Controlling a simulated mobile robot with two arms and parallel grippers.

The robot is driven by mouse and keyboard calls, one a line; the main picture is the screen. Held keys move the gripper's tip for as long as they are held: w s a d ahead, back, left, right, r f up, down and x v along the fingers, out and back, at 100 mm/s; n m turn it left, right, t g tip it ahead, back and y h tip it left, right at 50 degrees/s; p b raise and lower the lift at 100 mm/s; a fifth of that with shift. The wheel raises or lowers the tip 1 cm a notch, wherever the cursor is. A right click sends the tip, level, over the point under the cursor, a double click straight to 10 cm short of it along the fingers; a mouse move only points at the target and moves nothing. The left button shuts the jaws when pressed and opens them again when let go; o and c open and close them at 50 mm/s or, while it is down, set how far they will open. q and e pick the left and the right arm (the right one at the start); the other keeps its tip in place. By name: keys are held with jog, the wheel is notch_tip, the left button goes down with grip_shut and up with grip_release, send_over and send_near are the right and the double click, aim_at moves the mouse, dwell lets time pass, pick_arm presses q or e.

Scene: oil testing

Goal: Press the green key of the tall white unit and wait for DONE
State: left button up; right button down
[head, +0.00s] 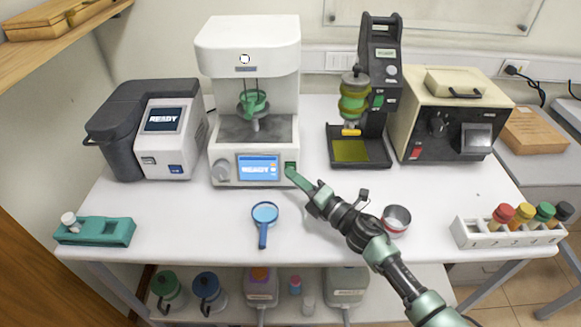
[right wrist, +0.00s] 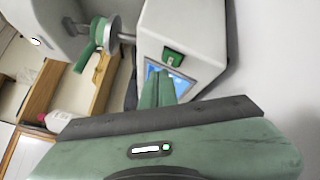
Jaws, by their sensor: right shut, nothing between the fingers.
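The tall white unit (head: 248,60) stands at the back of the white table. Its blue screen (head: 258,168) reads READY. The green key (head: 291,167) is just right of the screen; it also shows in the right wrist view (right wrist: 174,56). My right gripper (head: 291,174) is shut and empty, its fingertips right at the front of the unit by the key. In the right wrist view the shut fingers (right wrist: 158,72) point at the panel, their tips beside the key over the blue screen. I cannot tell whether they touch it. My left gripper is not in view.
A grey and white device (head: 150,130) reading READY stands left. A dark stand (head: 380,90) and a beige box unit (head: 450,115) stand right. A magnifier (head: 264,218), a small tin (head: 396,220), a teal holder (head: 95,231) and a white vial rack (head: 490,236) lie in front.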

dwell(0.7)
jog(key=shift+w+f+b, duration=0.15)
jog(key=shift+w+b, duration=0.2)
jog(key=shift+w, duration=0.1)
jog(key=shift+w+b, duration=0.35)
dwell(0.5)
jog(key=shift+s, duration=0.2)
jog(key=shift+s+p, duration=0.55)
jog(key=shift+s, duration=0.1)
